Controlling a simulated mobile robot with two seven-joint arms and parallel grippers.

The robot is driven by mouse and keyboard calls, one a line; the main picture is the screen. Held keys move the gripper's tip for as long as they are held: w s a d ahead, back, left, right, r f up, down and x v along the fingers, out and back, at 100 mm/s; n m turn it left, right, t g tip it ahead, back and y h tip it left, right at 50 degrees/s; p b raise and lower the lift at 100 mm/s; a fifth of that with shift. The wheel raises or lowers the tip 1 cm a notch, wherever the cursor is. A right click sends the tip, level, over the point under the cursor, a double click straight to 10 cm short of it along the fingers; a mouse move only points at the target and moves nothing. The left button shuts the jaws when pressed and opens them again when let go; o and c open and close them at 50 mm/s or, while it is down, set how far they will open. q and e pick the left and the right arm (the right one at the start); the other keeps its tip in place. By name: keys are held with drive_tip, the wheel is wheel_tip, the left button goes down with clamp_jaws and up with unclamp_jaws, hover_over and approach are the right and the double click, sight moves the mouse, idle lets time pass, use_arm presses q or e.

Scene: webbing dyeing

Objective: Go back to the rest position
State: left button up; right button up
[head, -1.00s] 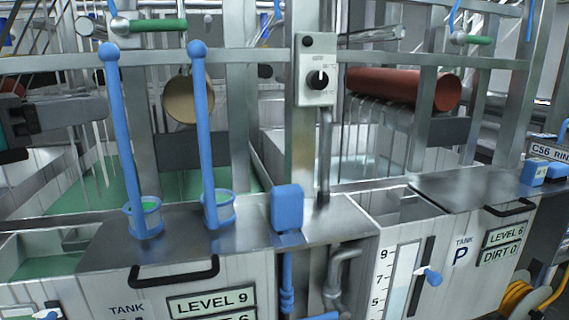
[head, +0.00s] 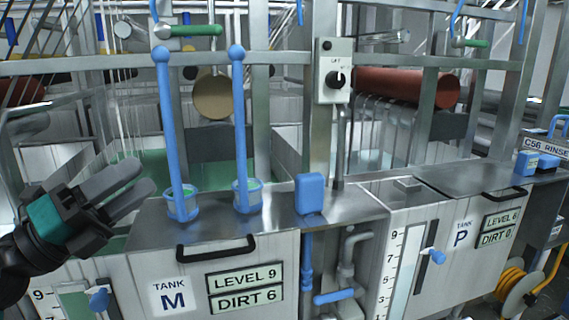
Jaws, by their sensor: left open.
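My left gripper (head: 122,190) is at the left of the head view, in front of and above the left end of tank M (head: 145,280). Its two grey fingers are apart, with nothing between them. It is left of two blue long-handled dippers, which stand upright; the left dipper (head: 168,120) and the right dipper (head: 239,120) have their cups on the tank's metal top. My right gripper is not in view.
A control box with a black knob (head: 337,79) is on a post. A blue box (head: 309,193) sits at the tank's edge. Tank P (head: 465,255) stands at right, near a yellow hose reel (head: 515,280). A metal frame with rollers stands behind.

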use_arm(q)
wheel_tip(320, 180, down, 24)
drive_tip(key=a+n+t+y, duration=0.2)
drive_tip(key=n+t+y, duration=0.2)
drive_tip(key=n+y, duration=1.45)
drive_tip(key=s+d+f+n+g+h, duration=0.1)
drive_tip(key=s+f+n+g, duration=0.3)
drive_tip(key=f, duration=0.6)
drive_tip(key=s+d+f+n+g+h+p, duration=0.1)
drive_tip(key=s+d+f+n+g+h, duration=0.1)
drive_tip(key=s+f+n, duration=0.7)
drive_tip(key=shift+s+d+f+g, duration=0.4)
drive_tip(key=shift+s+d+g, duration=0.5)
drive_tip(key=shift+d, duration=0.25)
drive_tip(key=shift+n, duration=0.25)
